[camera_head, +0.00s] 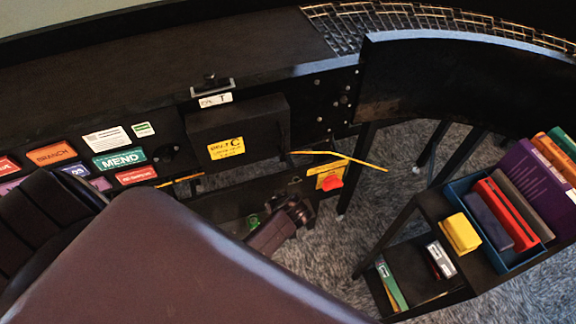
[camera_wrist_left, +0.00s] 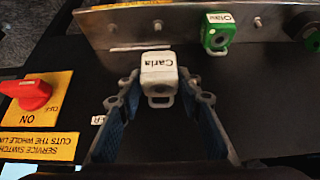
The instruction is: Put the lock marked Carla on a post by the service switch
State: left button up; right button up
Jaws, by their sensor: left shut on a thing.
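The white lock marked Carla (camera_wrist_left: 158,76) is between the fingertips of my left gripper (camera_wrist_left: 158,92), which is shut on it. Its label reads upside down in the left wrist view. It is in front of a metal strip (camera_wrist_left: 130,35); I cannot tell whether it touches the strip. The service switch (camera_wrist_left: 33,94) is a red knob on a yellow plate, left of the gripper there. In the head view the switch (camera_head: 330,182) is right of my left gripper (camera_head: 298,208), low on the dark panel. My right gripper is not in view.
A green lock (camera_wrist_left: 219,35) hangs on the strip just right of the Carla lock, with another green item (camera_wrist_left: 312,40) at the right edge. A dark box (camera_head: 240,125) and yellow ties (camera_head: 345,158) project above the gripper. A shelf cart (camera_head: 425,205) stands right.

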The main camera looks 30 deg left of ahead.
pick_arm(q)
jog(key=shift+f+b, duration=0.7)
jog(key=shift+f, duration=0.15)
notch_tip(320, 180, down, 3)
jog(key=b, duration=0.2)
jog(key=shift+r+b, duration=0.15)
jog(key=shift+b, duration=0.2)
jog(key=shift+f+b, duration=0.35)
jog(key=shift+f, duration=0.1)
jog(key=shift+f+b, duration=0.85)
jog(key=shift+f, duration=0.25)
jog(key=shift+f, duration=0.2)
jog(key=o, duration=1.3)
